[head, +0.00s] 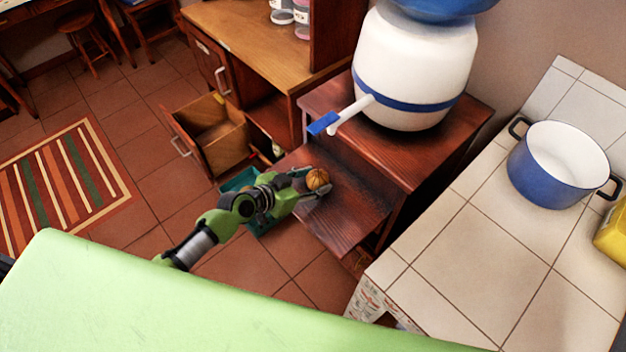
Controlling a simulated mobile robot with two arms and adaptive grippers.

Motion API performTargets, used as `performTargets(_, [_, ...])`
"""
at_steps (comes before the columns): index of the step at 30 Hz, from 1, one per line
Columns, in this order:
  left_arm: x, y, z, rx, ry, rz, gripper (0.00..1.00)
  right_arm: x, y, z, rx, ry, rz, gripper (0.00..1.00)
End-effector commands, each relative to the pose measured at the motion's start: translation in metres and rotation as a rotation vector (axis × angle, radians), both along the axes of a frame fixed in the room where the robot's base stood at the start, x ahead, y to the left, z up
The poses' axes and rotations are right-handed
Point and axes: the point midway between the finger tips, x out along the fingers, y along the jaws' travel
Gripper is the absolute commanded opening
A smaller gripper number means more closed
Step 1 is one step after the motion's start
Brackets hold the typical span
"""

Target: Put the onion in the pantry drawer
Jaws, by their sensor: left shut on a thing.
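The onion (318,179) is a small round orange-brown thing in the middle of the head view. My left gripper (314,183) is shut on it, with a finger on either side. It is over the lower dark wood shelf (330,215) of the water stand; I cannot tell whether the onion touches the shelf. An open wooden drawer (212,136), with a metal handle on its front, juts out of the wooden cabinet (245,40) up and left of the gripper. Its visible inside looks empty. My right gripper is not in view.
A white water dispenser (415,65) with a blue-handled tap (340,115) stands just above the gripper. A teal bin (240,181) is on the floor below my left arm. A blue pot (557,164) sits on the tiled counter (465,260) at right. A striped rug (65,185) lies at left.

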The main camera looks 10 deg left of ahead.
Motion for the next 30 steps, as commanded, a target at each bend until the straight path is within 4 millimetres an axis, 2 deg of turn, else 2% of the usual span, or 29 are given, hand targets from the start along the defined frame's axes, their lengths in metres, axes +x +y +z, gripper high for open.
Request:
performTargets(1, [0.0, 0.0, -0.003, 0.0, -0.001, 0.0, 0.22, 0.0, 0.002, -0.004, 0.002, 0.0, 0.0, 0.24])
performTargets(2, [0.0, 0.0, -0.003, 0.0, 0.0, 0.0, 0.48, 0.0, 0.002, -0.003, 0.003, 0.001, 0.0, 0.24])
performTargets(3, [0.0, 0.0, -0.002, 0.0, 0.0, 0.0, 0.59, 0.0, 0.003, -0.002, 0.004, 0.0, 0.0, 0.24])
performTargets(4, [0.0, 0.0, -0.002, 0.0, 0.0, 0.0, 0.63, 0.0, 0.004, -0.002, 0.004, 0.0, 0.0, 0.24])
performTargets(17, [-0.001, 0.001, 0.003, 0.001, 0.001, 0.0, 0.63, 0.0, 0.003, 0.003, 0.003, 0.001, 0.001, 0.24])
performTargets(20, [-0.012, 0.009, 0.007, 0.003, 0.002, -0.001, 0.63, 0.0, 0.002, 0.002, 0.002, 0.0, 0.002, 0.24])
performTargets(30, [-0.065, 0.043, 0.041, 0.004, 0.002, -0.004, 0.63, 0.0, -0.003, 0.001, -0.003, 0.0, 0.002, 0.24])
